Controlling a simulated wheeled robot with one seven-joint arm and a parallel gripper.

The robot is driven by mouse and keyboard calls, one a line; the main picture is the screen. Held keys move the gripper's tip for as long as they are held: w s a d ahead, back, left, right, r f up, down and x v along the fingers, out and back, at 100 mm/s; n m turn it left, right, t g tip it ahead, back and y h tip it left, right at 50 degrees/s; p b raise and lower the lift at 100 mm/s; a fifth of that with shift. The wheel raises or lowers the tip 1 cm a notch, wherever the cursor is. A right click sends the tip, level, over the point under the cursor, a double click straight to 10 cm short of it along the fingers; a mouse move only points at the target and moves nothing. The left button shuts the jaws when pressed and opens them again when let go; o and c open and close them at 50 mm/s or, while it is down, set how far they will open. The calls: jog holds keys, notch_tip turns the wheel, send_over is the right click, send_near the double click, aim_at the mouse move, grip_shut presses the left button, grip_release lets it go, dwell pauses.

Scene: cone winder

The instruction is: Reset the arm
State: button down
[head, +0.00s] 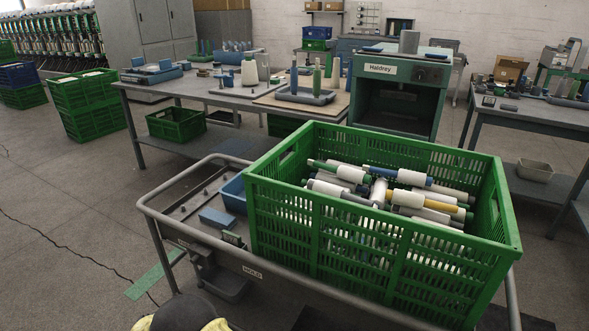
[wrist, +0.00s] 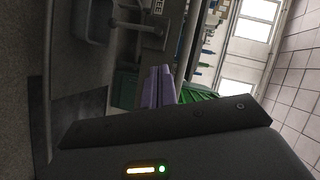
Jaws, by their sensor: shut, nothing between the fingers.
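My gripper (wrist: 160,86) shows in the wrist view as two pale purple-grey fingers side by side, shut with nothing between them. The wrist view is turned on its side, with the dark wrist housing across its lower part. The fingers stand out in front of a green crate and the cart's grey metalwork, apart from them as far as I can tell. In the head view the fingers do not show.
A grey cart (head: 160,222) stands close in front, bearing a large green crate (head: 375,245) of yarn bobbins. Behind are a workbench (head: 185,92), a dark green cabinet (head: 397,98) and another bench (head: 540,112) at right. Stacked green crates (head: 85,92) stand at left.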

jog(key=w+d+r+n+g+y+b, duration=0.25)
jog(key=w+d+r+n, duration=0.55)
jog(key=w+d, duration=0.45)
jog(key=s+d+r+n+g+b, duration=0.1)
jog(key=d+g, duration=0.1)
jog(key=d, duration=0.6)
jog(key=s+d+r+n+g, duration=0.1)
jog(key=s+d+r+g, duration=0.1)
jog(key=d, duration=0.6)
jog(key=s+d+f+n+g+h+b, duration=0.2)
jog(key=s+d+g, duration=0.5)
jog(key=s+d, duration=1.45)
notch_tip(320, 180, up, 39)
jog(key=w+d+n+h+p, duration=0.1)
jog(key=d+p, duration=0.1)
jog(key=p, duration=3.6)
jog(key=shift+w, duration=0.15)
jog(key=shift+f, duration=0.15)
